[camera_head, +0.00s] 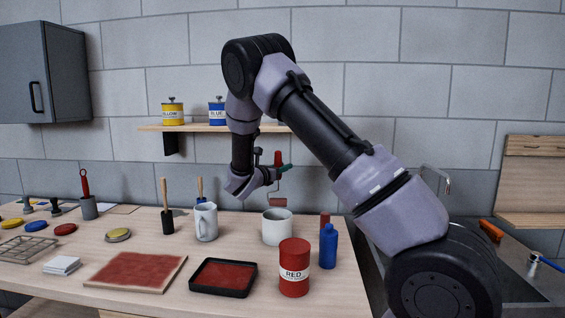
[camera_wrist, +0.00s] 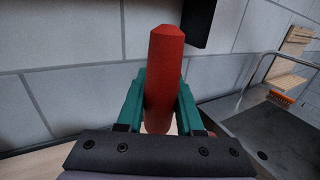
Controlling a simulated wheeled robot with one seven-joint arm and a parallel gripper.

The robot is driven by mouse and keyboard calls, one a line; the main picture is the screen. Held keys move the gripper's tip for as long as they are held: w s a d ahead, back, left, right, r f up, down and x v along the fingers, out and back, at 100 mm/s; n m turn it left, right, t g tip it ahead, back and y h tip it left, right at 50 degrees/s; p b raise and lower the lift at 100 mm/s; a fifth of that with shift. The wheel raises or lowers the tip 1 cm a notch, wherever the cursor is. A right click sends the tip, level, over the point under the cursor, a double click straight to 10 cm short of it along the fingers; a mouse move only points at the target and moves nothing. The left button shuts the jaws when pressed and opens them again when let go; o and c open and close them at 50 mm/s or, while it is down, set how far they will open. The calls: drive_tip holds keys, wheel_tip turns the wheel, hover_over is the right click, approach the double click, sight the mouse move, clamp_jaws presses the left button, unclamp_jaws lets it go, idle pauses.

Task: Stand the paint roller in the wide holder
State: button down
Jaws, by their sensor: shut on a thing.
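The paint roller (camera_head: 278,201) hangs upright in the head view, its red handle up and its reddish roller head down. My gripper (camera_head: 277,170) is shut on its red handle, which also shows between the teal fingers in the wrist view (camera_wrist: 163,75). The wide holder looks to be the broad pale grey pot (camera_head: 277,230) on the table. The roller head shows just above this pot's rim, apart from it as far as I can tell. The roller head is hidden in the wrist view.
A red paint can (camera_head: 294,268) and a blue bottle (camera_head: 328,247) stand right of and in front of the pot. A pale mug (camera_head: 206,223) stands left. A black tray (camera_head: 223,292) lies in front. A shelf (camera_head: 200,128) with paint tins is behind.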

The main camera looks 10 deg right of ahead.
wheel_tip(320, 180, down, 9)
drive_tip(key=shift+r, duration=0.15)
idle(0.7)
drive_tip(key=shift+c, duration=2.3)
unclamp_jaws()
drive_tip(key=v, duration=1)
drive_tip(key=shift+s+a, duration=0.25)
